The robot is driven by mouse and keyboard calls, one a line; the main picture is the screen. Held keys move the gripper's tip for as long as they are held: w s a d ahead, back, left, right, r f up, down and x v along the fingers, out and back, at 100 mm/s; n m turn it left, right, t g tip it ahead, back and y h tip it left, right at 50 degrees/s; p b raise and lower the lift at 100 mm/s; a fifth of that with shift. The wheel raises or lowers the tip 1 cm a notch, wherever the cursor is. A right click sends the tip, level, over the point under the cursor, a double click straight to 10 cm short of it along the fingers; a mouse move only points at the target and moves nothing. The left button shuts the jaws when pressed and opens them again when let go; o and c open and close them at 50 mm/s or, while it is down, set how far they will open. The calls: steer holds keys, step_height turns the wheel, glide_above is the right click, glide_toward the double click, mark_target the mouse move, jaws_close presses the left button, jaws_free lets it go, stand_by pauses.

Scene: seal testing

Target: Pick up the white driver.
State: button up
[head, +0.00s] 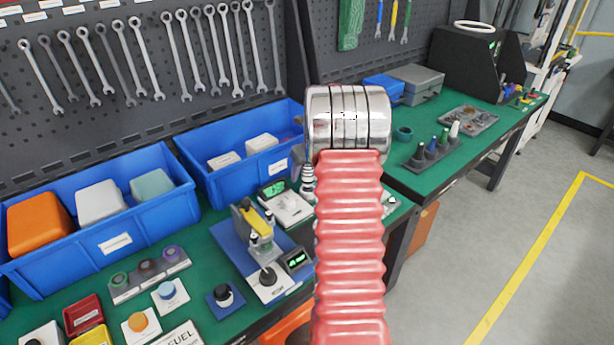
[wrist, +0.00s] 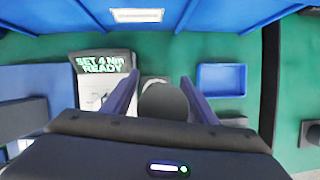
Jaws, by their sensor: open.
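The white driver (head: 454,130) appears to be the white-topped one standing upright in a dark rack (head: 432,155) on the far right bench, beside green and blue ones. The driver is not recognisable in the wrist view.
A tester with a lit "SET 4 Nm READY" display (wrist: 103,64) sits left of the fingers, and a small blue tray (wrist: 221,80) right. Blue bins (head: 245,165) line the near bench's back. A grey tray (head: 468,117) lies behind the rack. Open floor (head: 470,240) is at right.

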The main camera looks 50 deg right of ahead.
steer(key=shift+c, duration=0.7)
steer(key=c, duration=1.1)
steer(key=shift+r, duration=0.15)
step_height(320, 180, up, 10)
steer(key=shift+f, duration=0.1)
